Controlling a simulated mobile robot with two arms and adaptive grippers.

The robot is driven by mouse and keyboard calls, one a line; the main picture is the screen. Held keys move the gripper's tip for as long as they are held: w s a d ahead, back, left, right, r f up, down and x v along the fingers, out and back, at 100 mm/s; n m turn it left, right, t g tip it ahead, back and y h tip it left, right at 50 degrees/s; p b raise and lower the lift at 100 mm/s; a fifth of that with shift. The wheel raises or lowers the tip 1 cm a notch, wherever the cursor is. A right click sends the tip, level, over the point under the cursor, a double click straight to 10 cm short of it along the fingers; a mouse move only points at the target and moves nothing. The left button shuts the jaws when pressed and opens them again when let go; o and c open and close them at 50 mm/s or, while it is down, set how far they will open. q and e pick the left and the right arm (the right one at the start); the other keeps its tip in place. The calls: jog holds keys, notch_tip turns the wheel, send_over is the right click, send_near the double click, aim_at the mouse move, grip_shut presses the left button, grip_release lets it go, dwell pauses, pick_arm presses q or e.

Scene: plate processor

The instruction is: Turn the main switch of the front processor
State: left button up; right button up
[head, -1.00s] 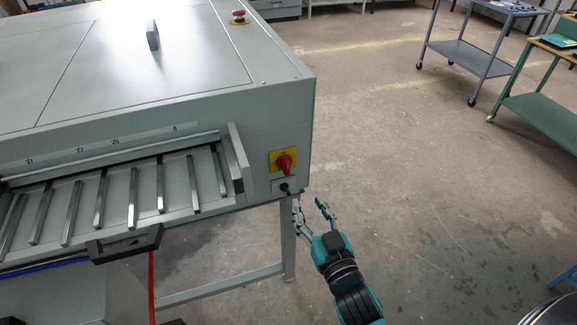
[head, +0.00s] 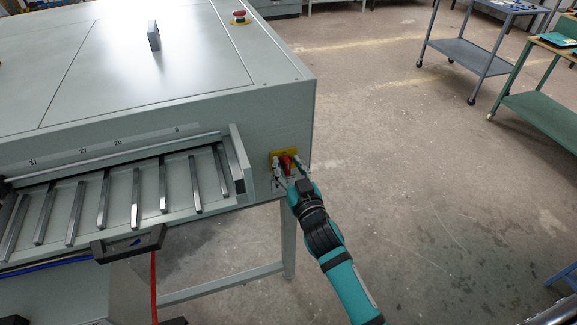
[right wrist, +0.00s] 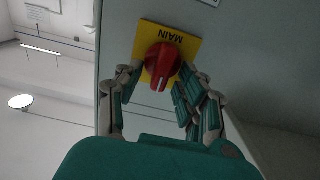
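The main switch is a red rotary knob (head: 286,163) on a yellow plate (head: 283,154), on the front face of the grey processor (head: 270,110) near its right corner. In the right wrist view the knob (right wrist: 162,63) sits on the yellow plate (right wrist: 188,45), whose word MAIN shows upside down. My right gripper (head: 288,164) is at the switch, with a finger on either side of the knob. In the right wrist view its fingers (right wrist: 160,75) are spread and close to the knob; contact is unclear. My left gripper is out of view.
A slotted feed tray (head: 150,200) with metal bars and a black handle (head: 128,243) juts out left of the switch. A red emergency button (head: 239,17) is on top of the processor. Floor to the right is clear up to a grey cart (head: 470,55) and green table (head: 545,120).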

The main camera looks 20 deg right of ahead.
jog(key=shift+s, duration=0.1)
grip_shut()
jog(key=shift+r+n, duration=0.1)
jog(key=shift+n, duration=0.2)
jog(key=shift+a+r+n+p, duration=0.1)
jog(key=shift+n+p, duration=0.35)
jog(key=shift+n, duration=0.45)
jog(key=n, duration=0.3)
jog(key=shift+a+n+p, duration=0.15)
jog(key=shift+n+p, duration=0.15)
jog(key=n, duration=0.5)
jog(key=shift+a+f, duration=0.2)
jog(key=shift+f, duration=0.05)
jog(key=n, duration=0.6)
jog(key=shift+a+f+n, duration=0.1)
jog(key=shift+f+n, duration=0.15)
jog(key=shift+n, duration=0.15)
